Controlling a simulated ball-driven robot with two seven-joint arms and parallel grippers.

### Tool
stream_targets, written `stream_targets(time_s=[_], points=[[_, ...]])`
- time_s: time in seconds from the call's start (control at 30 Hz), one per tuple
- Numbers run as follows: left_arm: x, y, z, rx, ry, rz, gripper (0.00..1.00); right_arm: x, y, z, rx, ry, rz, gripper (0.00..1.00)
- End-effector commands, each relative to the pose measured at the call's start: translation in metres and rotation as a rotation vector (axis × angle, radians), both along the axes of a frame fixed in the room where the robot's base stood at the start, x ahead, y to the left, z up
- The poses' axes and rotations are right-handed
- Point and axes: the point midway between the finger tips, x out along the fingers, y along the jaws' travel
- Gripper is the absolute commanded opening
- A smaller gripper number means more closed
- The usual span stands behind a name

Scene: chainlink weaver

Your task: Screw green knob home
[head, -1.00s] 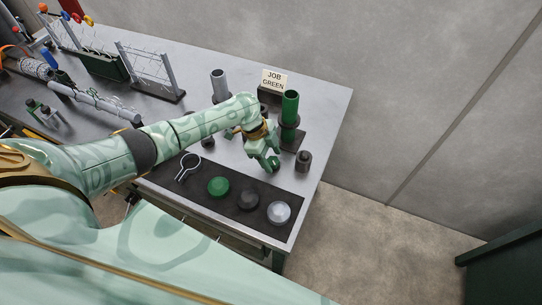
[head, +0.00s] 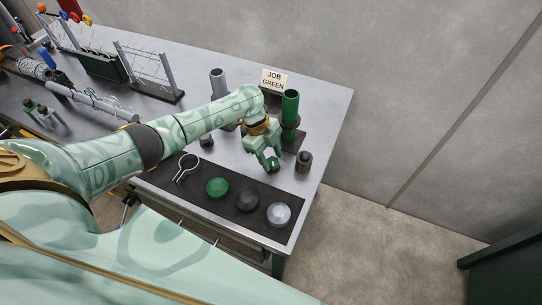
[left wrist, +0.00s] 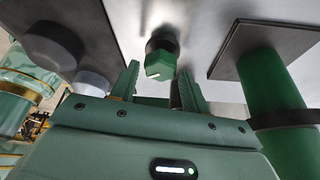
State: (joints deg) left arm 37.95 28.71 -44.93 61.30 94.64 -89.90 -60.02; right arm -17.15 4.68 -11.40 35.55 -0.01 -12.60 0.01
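The green knob (left wrist: 160,66) is a hexagonal piece with a white mark, on a dark round collar, in the left wrist view. My left gripper (left wrist: 159,76) points at it with its two dark green fingers apart, one on each side, and gaps show between them and the knob. Whether the fingertips reach beside it or stop short is unclear. In the head view my left gripper (head: 270,166) is low over the bench between the green tube and the mat, and hides most of the knob. My right gripper is not in view.
The green tube (head: 290,107) stands close behind the gripper, with a dark stub (head: 304,161) to the right. The dark mat (head: 180,190) holds green (head: 217,188), black (head: 247,201) and white (head: 279,214) domes. A "JOB GREEN" sign (head: 274,79) stands behind.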

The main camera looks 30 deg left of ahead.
Motion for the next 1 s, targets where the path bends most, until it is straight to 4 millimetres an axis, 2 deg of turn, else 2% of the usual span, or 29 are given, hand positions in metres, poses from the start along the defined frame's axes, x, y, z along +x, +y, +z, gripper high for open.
stream_targets(time_s=[0.3,0.43,0.57,0.8,1.0], points=[[0.000,0.000,0.001,0.000,-0.001,0.001,0.57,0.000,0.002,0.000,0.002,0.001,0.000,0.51],[0.001,0.004,0.011,0.001,-0.003,0.002,0.57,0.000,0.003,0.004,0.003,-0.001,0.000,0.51],[0.003,0.014,0.036,0.001,-0.004,0.002,0.57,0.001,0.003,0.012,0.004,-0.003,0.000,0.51],[0.008,0.040,0.098,0.002,-0.004,0.002,0.57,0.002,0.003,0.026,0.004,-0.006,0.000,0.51],[0.010,0.055,0.135,0.002,-0.003,0.002,0.57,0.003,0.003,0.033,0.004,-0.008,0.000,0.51]])
